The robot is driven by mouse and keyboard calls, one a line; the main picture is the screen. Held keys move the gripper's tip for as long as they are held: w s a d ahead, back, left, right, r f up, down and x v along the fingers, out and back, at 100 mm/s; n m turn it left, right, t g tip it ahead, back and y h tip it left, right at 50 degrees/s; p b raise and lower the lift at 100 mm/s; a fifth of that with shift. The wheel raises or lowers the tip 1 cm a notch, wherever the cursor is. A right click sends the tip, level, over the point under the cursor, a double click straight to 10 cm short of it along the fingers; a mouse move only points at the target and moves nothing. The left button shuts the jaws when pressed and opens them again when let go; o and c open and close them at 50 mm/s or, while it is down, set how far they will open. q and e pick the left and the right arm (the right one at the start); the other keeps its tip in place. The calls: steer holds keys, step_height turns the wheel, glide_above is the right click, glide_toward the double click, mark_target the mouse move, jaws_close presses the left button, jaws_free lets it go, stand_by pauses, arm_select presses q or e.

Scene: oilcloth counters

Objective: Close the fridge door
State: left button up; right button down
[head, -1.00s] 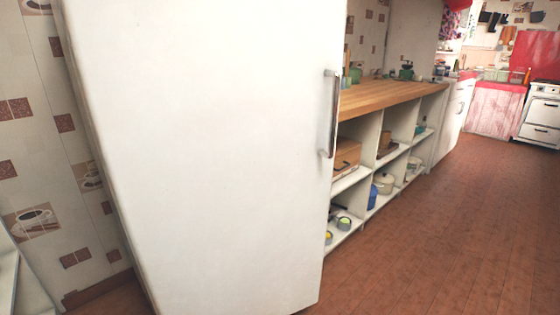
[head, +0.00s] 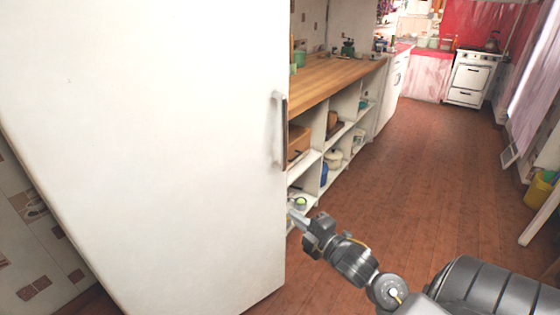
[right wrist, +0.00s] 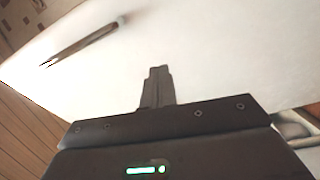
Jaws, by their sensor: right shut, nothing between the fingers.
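The white fridge door (head: 150,140) fills the left half of the head view, with its metal handle (head: 279,130) along the right edge. I cannot tell whether the door stands slightly ajar. My right gripper (head: 294,211) is shut and empty, at the door's right edge below the handle. In the right wrist view the closed fingers (right wrist: 160,75) point at the white door face (right wrist: 215,50), and the handle (right wrist: 85,42) lies at upper left. I cannot tell whether the fingertips touch the door. My left gripper is not in view.
A wooden counter (head: 335,78) with open shelves of pots and boxes runs behind the fridge. A white stove (head: 470,78) stands at the far end. A yellow bin (head: 540,190) is at the right. The brown floor (head: 440,180) between them is clear.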

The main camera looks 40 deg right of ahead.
steer(key=d+r+h, duration=0.2)
steer(key=d, duration=0.2)
steer(key=p, duration=0.1)
glide_toward(274, 177)
steer(key=shift+n, duration=0.4)
steer(key=w, duration=0.5)
steer(key=shift+w+d+r, duration=0.1)
steer(key=shift+w+r, duration=0.05)
steer(key=shift+r, duration=0.2)
steer(key=shift+w, duration=0.75)
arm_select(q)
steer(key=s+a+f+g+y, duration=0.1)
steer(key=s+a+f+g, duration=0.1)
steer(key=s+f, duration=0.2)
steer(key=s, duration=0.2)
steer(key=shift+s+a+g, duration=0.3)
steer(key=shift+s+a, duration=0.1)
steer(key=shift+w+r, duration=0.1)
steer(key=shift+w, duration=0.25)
